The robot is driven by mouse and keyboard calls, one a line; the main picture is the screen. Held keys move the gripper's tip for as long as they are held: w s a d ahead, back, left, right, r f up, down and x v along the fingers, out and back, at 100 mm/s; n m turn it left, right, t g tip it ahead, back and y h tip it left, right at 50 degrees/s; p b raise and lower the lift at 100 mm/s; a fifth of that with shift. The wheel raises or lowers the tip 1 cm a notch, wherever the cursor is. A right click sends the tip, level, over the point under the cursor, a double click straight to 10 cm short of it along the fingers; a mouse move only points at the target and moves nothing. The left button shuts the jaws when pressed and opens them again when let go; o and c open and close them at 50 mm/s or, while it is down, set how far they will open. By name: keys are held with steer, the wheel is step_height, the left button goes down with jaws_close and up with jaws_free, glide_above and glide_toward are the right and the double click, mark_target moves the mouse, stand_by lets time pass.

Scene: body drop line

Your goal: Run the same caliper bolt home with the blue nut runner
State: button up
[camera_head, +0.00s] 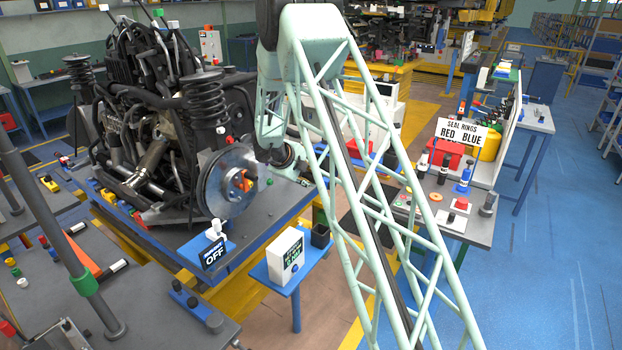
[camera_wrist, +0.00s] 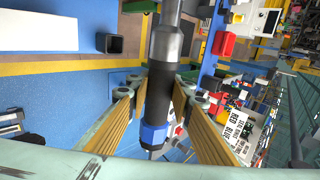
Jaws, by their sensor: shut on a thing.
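My gripper (camera_wrist: 158,98) has its yellow-padded fingers closed on both sides of the nut runner (camera_wrist: 157,100). The tool has a black body, a grey metal section at the upper end in the wrist view, and a blue collar near its lower end. In the head view my arm covers much of the middle, and the held tool cannot be made out clearly. The caliper bolt cannot be singled out.
A black "OFF" sign (camera_head: 214,251) stands at the platform's front edge. A white box with a display (camera_head: 286,254) and a black open bin (camera_head: 320,236) sit on a blue stand. The right bench holds a "SEAL RINGS RED BLUE" sign (camera_head: 461,133) and a blue upright item (camera_head: 465,178).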

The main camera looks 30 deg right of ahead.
steer(key=shift+w+r, duration=0.15)
steer(key=shift+w+a+p, duration=0.45)
steer(key=shift+w+p, duration=0.3)
steer(key=shift+w+a+p, duration=0.4)
steer(key=shift+w+p, duration=0.35)
steer(key=shift+w, duration=0.05)
steer(key=shift+w+a+p, duration=0.45)
steer(key=shift+w+p, duration=0.3)
steer(key=shift+w+a+p, duration=0.35)
steer(key=shift+w+p, duration=0.2)
steer(key=shift+p, duration=0.1)
stand_by(4.9)
